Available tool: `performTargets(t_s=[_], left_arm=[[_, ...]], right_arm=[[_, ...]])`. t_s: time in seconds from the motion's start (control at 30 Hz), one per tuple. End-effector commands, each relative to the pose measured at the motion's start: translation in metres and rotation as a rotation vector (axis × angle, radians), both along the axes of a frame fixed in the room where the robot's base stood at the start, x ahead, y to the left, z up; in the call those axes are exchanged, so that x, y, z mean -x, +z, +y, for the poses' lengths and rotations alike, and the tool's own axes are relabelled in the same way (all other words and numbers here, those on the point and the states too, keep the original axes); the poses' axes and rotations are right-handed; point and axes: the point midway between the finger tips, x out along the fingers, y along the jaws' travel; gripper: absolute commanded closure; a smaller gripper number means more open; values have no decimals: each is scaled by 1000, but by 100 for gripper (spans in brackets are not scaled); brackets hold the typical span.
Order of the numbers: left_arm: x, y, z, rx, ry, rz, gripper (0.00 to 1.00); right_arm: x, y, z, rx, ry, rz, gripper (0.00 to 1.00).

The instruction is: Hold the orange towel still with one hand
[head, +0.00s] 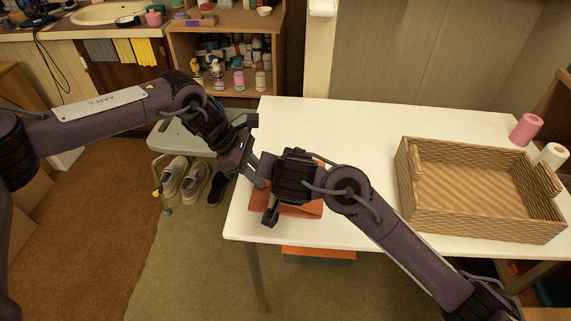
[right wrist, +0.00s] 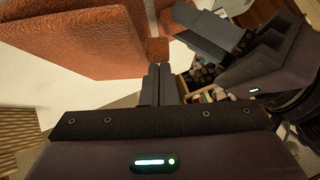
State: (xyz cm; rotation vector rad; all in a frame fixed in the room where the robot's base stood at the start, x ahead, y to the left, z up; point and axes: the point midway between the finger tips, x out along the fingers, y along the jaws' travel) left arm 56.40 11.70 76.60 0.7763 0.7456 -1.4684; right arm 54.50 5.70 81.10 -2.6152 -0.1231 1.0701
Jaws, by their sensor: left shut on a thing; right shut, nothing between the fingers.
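The orange towel (head: 300,209) lies folded near the left end of the white table, partly hidden under my right arm in the head view. In the right wrist view the towel (right wrist: 75,45) fills the upper left as thick folded layers. My left gripper (head: 259,167) is shut on the towel at its edge; its fingers also show in the right wrist view (right wrist: 178,38). My right gripper (right wrist: 161,84) is shut and empty, its fingertips close to the towel's edge and just below the left fingers. Whether it touches the towel is unclear.
A wicker basket (head: 480,215) stands on the right of the white table (head: 350,125), with pink (head: 526,129) and white (head: 552,155) rolls beside it. The table's middle is clear. A grey stool (head: 185,138) with shoes under it stands left.

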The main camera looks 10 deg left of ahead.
Motion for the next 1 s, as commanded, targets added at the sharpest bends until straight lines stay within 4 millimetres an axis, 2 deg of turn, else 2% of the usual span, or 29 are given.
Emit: performTargets(t_s=[0.2, 0.63, 0.77, 0.9, 1.0], left_arm=[[1, -3, 1, -4, 0, 5, 100], [1, -3, 1, -4, 2, 5, 100], [1, -3, 1, -4, 2, 5, 100], [1, -3, 1, -4, 1, 5, 100], [1, -3, 1, -4, 1, 4, 100]], right_arm=[[0, -16, 11, 151, 1, 7, 100], [0, -14, 11, 160, 1, 7, 100], [1, 0, 10, 155, 1, 7, 100], [3, 28, 5, 154, 1, 7, 100], [23, 44, 2, 155, 2, 7, 100]])
